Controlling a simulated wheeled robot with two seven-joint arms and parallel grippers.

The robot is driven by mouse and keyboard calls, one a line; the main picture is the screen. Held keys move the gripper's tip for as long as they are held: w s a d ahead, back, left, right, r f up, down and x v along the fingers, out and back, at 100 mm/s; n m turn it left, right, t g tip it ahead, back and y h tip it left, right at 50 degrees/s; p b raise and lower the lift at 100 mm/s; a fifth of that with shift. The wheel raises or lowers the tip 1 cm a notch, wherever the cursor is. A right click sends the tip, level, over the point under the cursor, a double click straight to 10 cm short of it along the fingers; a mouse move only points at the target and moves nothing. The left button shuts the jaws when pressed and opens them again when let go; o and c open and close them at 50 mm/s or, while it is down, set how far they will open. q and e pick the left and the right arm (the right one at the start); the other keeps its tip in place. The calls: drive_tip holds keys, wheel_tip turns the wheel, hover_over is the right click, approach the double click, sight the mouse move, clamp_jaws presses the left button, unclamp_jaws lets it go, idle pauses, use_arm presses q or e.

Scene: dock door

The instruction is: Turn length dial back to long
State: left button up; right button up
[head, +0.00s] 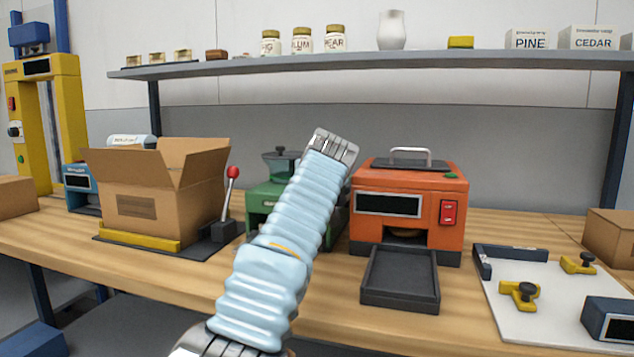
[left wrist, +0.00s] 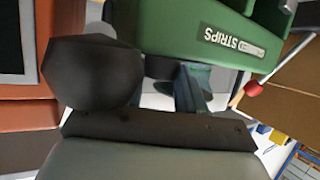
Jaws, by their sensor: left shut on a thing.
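The green machine (head: 262,202) stands left of the orange machine, mostly behind my left arm. In the left wrist view it shows upside down (left wrist: 235,35), with a "GUMMED STRIPS" label. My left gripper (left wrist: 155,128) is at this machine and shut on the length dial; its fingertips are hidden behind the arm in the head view. The dial's marks and setting are not visible. A dark rounded part (left wrist: 90,72) fills the left wrist view's left middle; I cannot tell whether it is the dial or a finger. My right gripper is not in view.
The orange machine (head: 440,190) and its dark tray (head: 400,297) stand close on the right. A red-knobbed lever (head: 232,172) and an open cardboard box (head: 150,205) are on the left. A shelf (head: 380,59) with jars runs above.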

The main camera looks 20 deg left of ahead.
use_arm(q)
drive_tip(key=shift+m+h, duration=0.3)
drive_tip(key=shift+a+m+h, duration=0.2)
drive_tip(key=shift+m+h, duration=0.3)
drive_tip(key=shift+h, duration=0.1)
drive_tip(key=shift+s+a+r+m+t+h, duration=0.1)
drive_tip(key=shift+m+t+h, duration=0.3)
drive_tip(key=shift+m+h, duration=0.45)
drive_tip(key=m+h+p, duration=0.2)
drive_tip(key=h, duration=0.1)
drive_tip(key=shift+a+r+m+p, duration=0.15)
drive_tip(key=shift+a+m+p, duration=0.1)
drive_tip(key=shift+a+p, duration=0.1)
drive_tip(key=shift+a+m+h+p, duration=0.1)
drive_tip(key=shift+m+h+p, duration=0.4)
drive_tip(key=shift+m+h, duration=0.55)
drive_tip(key=h, duration=0.1)
drive_tip(key=m+g+h, duration=0.1)
drive_tip(key=m+h, duration=0.1)
drive_tip(key=shift+w+f+m+g, duration=0.25)
drive_tip(key=shift+g, duration=0.15)
drive_tip(key=shift+m+g+h, duration=0.7)
drive_tip(key=shift+m+h, duration=0.4)
drive_tip(key=shift+h, duration=0.1)
drive_tip(key=shift+f+m+g, duration=0.1)
drive_tip(key=shift+m+g, duration=0.3)
